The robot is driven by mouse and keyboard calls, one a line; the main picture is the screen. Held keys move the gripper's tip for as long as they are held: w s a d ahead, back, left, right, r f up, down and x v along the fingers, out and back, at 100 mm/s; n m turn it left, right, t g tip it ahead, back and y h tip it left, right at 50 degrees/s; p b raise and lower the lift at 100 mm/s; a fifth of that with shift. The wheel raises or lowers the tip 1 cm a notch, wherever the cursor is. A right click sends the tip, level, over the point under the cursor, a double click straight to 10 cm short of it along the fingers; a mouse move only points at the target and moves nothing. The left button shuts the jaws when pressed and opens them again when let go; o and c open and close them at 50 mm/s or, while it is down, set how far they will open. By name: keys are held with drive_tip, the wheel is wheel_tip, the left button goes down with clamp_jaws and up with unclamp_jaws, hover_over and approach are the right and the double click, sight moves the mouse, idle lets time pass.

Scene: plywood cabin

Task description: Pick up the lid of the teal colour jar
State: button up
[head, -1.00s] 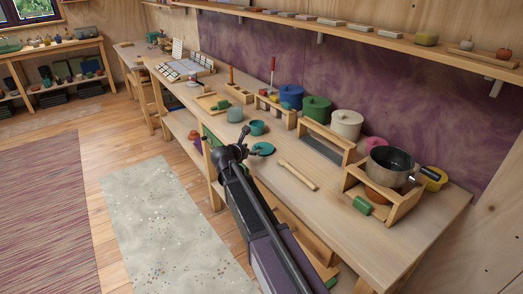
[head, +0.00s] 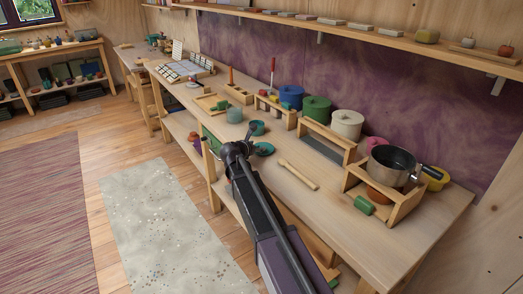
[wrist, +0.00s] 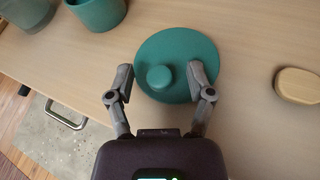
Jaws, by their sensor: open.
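The teal lid (wrist: 178,50) lies flat on the wooden bench in the wrist view, with its round knob (wrist: 160,77) on top. In the head view the lid (head: 265,149) shows partly behind my gripper (head: 238,150). In the wrist view my gripper (wrist: 157,86) is open, with one finger on each side of the knob and clear space between. I cannot tell how high the fingertips are above the lid. A teal jar (wrist: 96,10) stands behind and left of the lid; it also shows in the head view (head: 257,128).
A paler greenish jar (head: 235,115) stands left of the teal jar. A light wooden piece (wrist: 297,86) lies to the right of the lid. A wooden rack (head: 328,141) and a pot (head: 390,165) stand further right. The bench's front edge is close to my arm.

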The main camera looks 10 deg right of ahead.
drive_tip(key=shift+c, duration=0.2)
clamp_jaws()
drive_tip(key=shift+r, duration=0.15)
wheel_tip(320, 180, up, 4)
drive_tip(key=p, duration=0.3)
drive_tip(key=shift+f+p, duration=0.25)
drive_tip(key=shift+p, duration=0.15)
drive_tip(key=s+a, duration=0.3)
drive_tip(key=s, duration=0.4)
drive_tip(key=s+a+r+p, duration=0.1)
drive_tip(key=s+a, duration=0.3)
drive_tip(key=s, duration=0.3)
drive_tip(key=shift+s+r, duration=0.15)
drive_tip(key=shift+a, duration=0.15)
